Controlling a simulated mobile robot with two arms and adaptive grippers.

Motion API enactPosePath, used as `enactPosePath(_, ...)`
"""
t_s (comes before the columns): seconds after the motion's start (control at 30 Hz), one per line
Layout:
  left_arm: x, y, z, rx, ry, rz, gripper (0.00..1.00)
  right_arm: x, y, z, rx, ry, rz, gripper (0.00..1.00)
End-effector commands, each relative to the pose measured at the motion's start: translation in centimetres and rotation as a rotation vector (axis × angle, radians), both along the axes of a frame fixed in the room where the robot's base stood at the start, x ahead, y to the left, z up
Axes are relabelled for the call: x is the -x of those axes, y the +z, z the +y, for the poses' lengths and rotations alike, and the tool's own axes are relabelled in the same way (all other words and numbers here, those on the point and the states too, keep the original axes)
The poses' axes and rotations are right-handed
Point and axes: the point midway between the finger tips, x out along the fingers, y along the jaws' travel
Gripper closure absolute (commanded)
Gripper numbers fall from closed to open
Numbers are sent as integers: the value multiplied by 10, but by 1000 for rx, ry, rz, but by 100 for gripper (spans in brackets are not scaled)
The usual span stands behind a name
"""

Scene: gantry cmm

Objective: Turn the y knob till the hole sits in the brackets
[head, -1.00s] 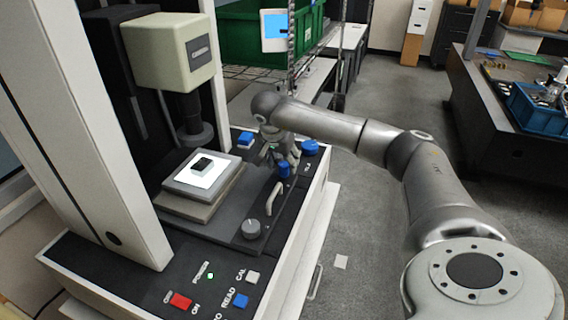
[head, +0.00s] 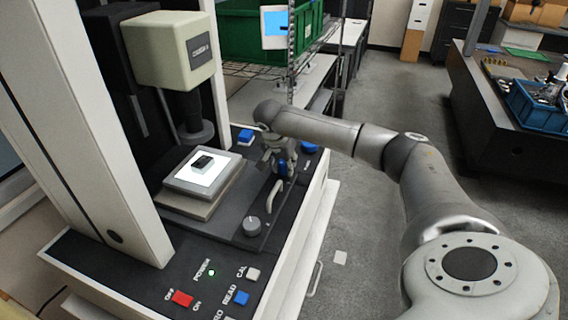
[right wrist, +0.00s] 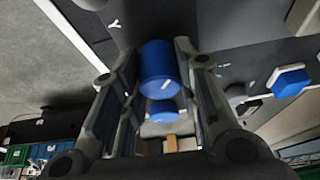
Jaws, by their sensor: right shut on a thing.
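A blue knob (head: 282,167) stands at the front right of the machine's deck, near a white letter Y in the right wrist view. My right gripper (head: 278,160) is shut on it, and the knob (right wrist: 158,68) shows between the fingers in the right wrist view. A small dark block (head: 202,163) lies on the lit white stage (head: 182,190) below the probe head. A blue screen (head: 276,27) hangs at the back; its hole and brackets are too small to read. My left gripper is not in view.
A grey knob (head: 251,226) and a pale handle (head: 274,194) are near the right gripper. Another blue knob (head: 309,147) is just behind it. A front panel carries red (head: 181,299) and blue (head: 240,298) buttons.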

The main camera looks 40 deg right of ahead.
Motion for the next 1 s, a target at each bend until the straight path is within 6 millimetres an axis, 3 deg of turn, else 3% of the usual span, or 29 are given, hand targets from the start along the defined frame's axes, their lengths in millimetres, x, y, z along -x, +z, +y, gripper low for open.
enactPosePath(0.37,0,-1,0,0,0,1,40,-1,1,0,0,-95,0,94)
enactPosePath(1.0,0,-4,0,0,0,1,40,-1,1,0,0,-664,-2,94)
